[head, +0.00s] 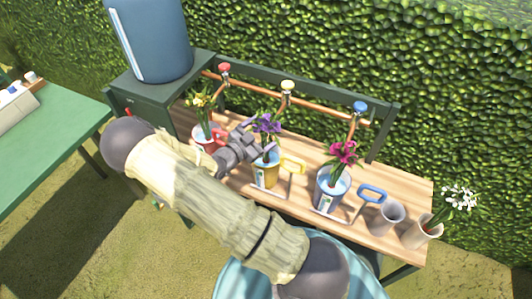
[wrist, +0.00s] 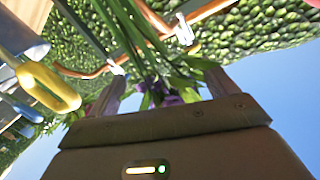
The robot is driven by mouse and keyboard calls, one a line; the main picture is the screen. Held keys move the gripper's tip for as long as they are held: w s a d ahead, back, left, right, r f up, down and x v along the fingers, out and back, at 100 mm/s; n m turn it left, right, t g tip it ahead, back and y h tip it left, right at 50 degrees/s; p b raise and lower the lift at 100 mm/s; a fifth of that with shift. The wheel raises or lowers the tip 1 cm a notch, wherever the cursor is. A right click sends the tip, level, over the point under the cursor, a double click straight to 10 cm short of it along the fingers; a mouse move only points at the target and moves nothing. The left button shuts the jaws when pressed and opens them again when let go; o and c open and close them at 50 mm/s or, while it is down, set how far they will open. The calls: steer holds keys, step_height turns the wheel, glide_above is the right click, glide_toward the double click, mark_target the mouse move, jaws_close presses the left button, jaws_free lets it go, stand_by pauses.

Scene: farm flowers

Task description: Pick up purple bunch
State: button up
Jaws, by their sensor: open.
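The purple bunch (head: 267,124) stands in a yellow watering pot (head: 266,174) on the wooden bench, with green leaves below its flowers. My gripper (head: 254,139) is at its left side, at about the height of the flowers and upper stems. In the wrist view the jaws of my gripper (wrist: 162,90) are apart. The green stems and purple flowers (wrist: 172,99) show between or just beyond the fingers; the exact depth is unclear. The gripper body hides part of the bunch there.
A red pot (head: 204,137) with yellow flowers stands close left. A blue pot (head: 331,190) with pink flowers is right. Copper pipes with taps (head: 288,87) run behind. Two pale cups, one holding white flowers (head: 459,197), stand at the right end. A hedge rises behind.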

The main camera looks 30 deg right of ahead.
steer(key=p+x, duration=0.1)
steer(key=x, duration=0.3)
steer(key=shift+w, duration=0.1)
steer(key=shift+a, duration=0.1)
steer(key=shift+c, duration=0.3)
steer(key=c, duration=1.5)
steer(key=shift+r, duration=0.1)
step_height(320, 180, up, 10)
steer(key=shift+f+b, duration=0.1)
steer(key=shift+b, duration=0.65)
